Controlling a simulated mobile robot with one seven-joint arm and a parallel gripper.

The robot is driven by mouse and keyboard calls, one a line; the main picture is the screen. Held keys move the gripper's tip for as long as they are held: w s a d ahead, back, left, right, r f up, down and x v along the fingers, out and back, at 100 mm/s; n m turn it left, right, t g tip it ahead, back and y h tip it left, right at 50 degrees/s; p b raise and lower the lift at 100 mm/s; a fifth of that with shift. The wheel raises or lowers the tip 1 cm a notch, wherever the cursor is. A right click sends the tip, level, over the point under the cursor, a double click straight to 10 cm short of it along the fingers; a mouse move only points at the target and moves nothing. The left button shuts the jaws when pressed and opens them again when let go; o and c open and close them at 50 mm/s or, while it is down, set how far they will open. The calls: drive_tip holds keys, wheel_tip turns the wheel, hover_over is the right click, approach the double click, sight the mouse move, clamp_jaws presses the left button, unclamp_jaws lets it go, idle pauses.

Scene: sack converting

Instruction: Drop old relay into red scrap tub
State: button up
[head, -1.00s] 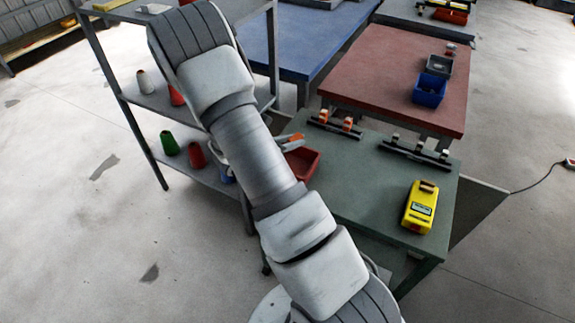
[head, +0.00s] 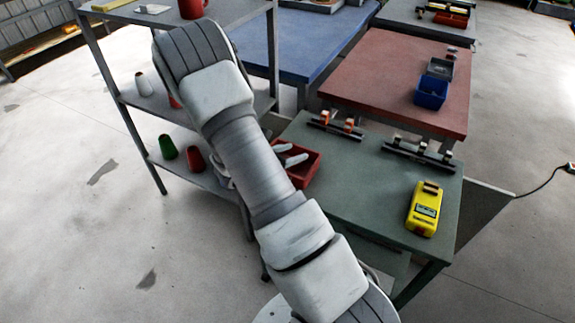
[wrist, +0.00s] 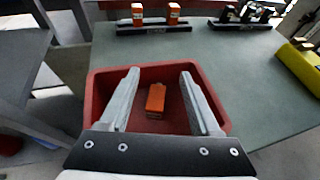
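The old relay, an orange block (wrist: 155,98), lies inside the red scrap tub (wrist: 99,95) in the wrist view, between and beyond my fingers. My gripper (wrist: 160,73) is open and empty, with its fingers over the tub. In the head view my gripper (head: 290,153) shows at the red tub (head: 311,169), partly behind my arm. The relay cannot be made out in the head view. The tub is at the left end of the green bench (head: 365,190).
A rail with two orange relays (wrist: 155,28) is behind the tub. A second rail with dark modules (head: 418,155) and a yellow meter (head: 425,208) are to the right. A grey shelf rack (head: 150,100) with coloured cones stands left of the bench.

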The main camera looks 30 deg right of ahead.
drive_tip(key=v, duration=1.7)
drive_tip(key=shift+a+p, duration=0.15)
drive_tip(key=shift+p, duration=0.3)
drive_tip(key=shift+r, duration=0.1)
drive_tip(key=s+d+r+m+g+y, duration=0.1)
drive_tip(key=s+r+m+g+y, duration=0.3)
drive_tip(key=s+r+m, duration=0.65)
drive_tip(key=s+a+r+m+t+y+p, duration=0.1)
drive_tip(key=s+a+r+m+t+y, duration=0.5)
drive_tip(key=r, duration=0.6)
drive_tip(key=shift+s+a+m+y, duration=0.7)
drive_tip(key=shift+s+m+y, duration=0.65)
drive_tip(key=shift+m, duration=0.9)
drive_tip(key=shift+w+d, duration=0.1)
drive_tip(key=shift+w, duration=0.1)
